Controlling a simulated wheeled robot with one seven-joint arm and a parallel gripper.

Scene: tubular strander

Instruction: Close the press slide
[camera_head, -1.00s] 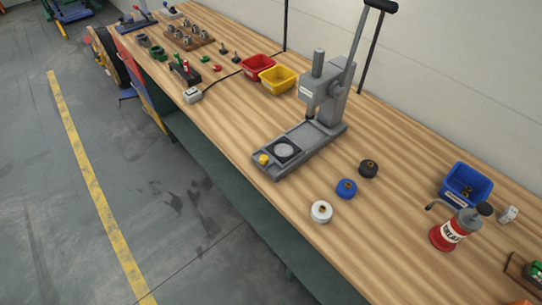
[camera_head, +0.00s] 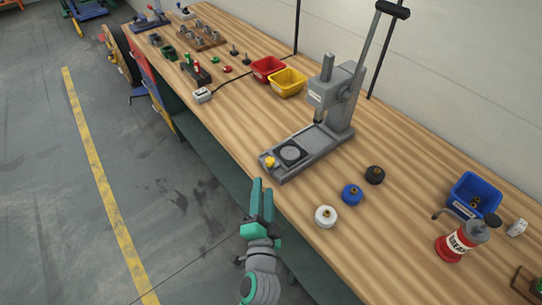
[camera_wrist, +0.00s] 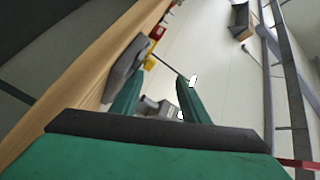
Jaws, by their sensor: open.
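The grey press (camera_head: 326,92) stands on the wooden workbench with its lever raised. Its slide (camera_head: 291,152), a dark plate with a round disc, sits at the front end of the press base, pulled out from under the ram. A yellow knob (camera_head: 270,162) is on the slide's front end. My gripper (camera_head: 262,189) is at the bench's front edge, just in front of the knob, apart from it. The gripper is open and empty. In the wrist view its two green fingers (camera_wrist: 157,95) are spread, with part of the grey press (camera_wrist: 160,106) between them.
White, blue and black round pieces (camera_head: 351,194) lie right of the press. A blue bin (camera_head: 487,203) and a red grease can (camera_head: 455,246) stand farther right. Red and yellow bins (camera_head: 287,83) are behind left. Bare bench lies left of the press base.

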